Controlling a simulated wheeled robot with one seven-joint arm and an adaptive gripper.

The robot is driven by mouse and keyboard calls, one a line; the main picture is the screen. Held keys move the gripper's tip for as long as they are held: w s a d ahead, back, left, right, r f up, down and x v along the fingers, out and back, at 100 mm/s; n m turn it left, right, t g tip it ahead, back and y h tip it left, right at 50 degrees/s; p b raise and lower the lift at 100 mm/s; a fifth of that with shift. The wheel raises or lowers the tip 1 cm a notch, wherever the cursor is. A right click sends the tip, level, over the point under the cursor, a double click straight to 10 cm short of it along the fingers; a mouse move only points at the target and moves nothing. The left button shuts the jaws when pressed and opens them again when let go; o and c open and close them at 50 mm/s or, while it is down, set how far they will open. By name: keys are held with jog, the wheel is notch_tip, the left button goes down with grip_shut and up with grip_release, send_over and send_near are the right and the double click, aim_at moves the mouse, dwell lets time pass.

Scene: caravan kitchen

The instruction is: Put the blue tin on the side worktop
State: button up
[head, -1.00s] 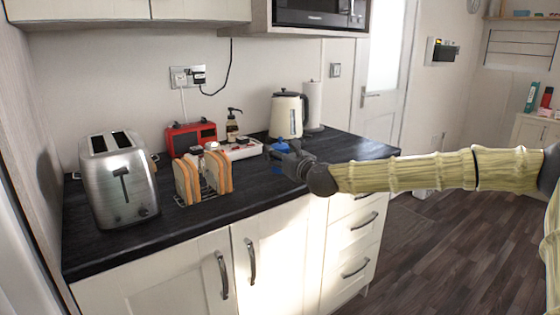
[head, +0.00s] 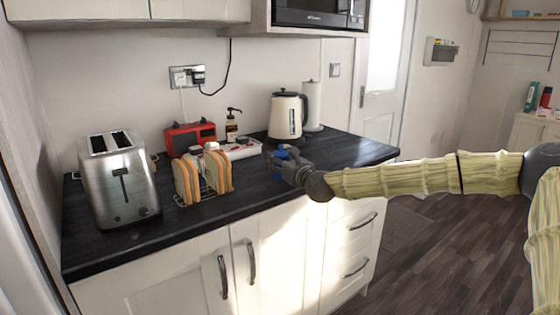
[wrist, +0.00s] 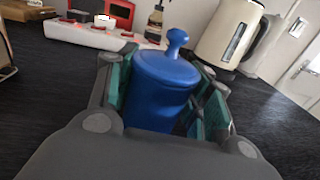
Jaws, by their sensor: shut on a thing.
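The blue tin (wrist: 165,88), with a domed lid and a round knob, stands upright between the fingers of my gripper (wrist: 163,100) in the wrist view. The green-lined fingers are shut on its two sides. In the head view the tin (head: 283,152) is small and partly hidden by my gripper (head: 283,166), above the black worktop (head: 257,190). I cannot tell whether its base touches the worktop.
A cream kettle (head: 287,116) and paper roll stand behind. A white power strip (head: 240,149), red toaster-like box (head: 190,138), toast rack (head: 203,178) and steel toaster (head: 120,180) lie to the left. A pale cabinet (head: 532,132) with bottles is far right.

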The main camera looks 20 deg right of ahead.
jog(key=shift+f, duration=0.15)
jog(key=o, duration=1.4)
jog(key=v, duration=1.2)
